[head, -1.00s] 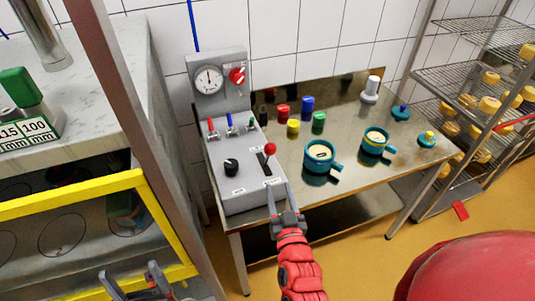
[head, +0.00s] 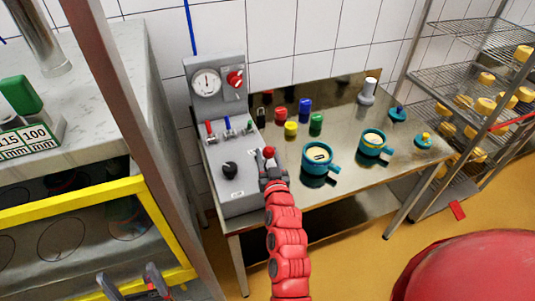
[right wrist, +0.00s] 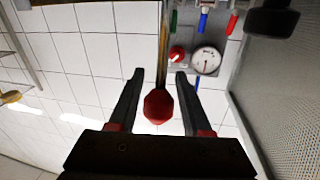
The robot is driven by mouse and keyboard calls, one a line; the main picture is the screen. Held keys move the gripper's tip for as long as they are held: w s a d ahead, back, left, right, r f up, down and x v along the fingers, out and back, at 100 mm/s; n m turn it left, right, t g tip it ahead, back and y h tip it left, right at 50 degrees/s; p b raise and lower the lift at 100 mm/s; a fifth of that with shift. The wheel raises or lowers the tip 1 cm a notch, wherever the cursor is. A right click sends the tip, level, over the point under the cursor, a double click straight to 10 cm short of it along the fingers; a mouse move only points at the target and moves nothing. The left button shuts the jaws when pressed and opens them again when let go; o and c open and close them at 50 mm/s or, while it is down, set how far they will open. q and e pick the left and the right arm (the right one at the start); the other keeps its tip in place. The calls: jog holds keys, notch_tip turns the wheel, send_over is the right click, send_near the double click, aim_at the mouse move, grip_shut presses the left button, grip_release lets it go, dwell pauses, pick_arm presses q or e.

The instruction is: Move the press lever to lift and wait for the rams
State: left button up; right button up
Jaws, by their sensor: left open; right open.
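The press lever with its red knob (head: 269,152) stands on the sloped grey control box (head: 230,193) at the left end of the steel table. My right gripper (head: 266,163) is at the lever, open, with its fingers on either side of the knob. In the right wrist view the red knob (right wrist: 158,106) sits between the two open fingers (right wrist: 159,76), with a gap on each side. The lever's slot is mostly hidden by the gripper. My left gripper (head: 137,284) is open and empty at the bottom left. I cannot pick out the rams.
A pressure gauge (head: 206,83) and a red knob (head: 235,79) are on the box's upright panel. Two teal moulds (head: 316,161) (head: 371,145) stand right of the box. A yellow-framed unit (head: 160,215) is left; a wire rack (head: 470,75) is right.

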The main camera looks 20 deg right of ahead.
grip_shut()
jog(key=shift+w+d+r, duration=0.1)
jog(key=shift+w+r, duration=0.05)
jog(key=shift+r, duration=0.05)
dwell(1.2)
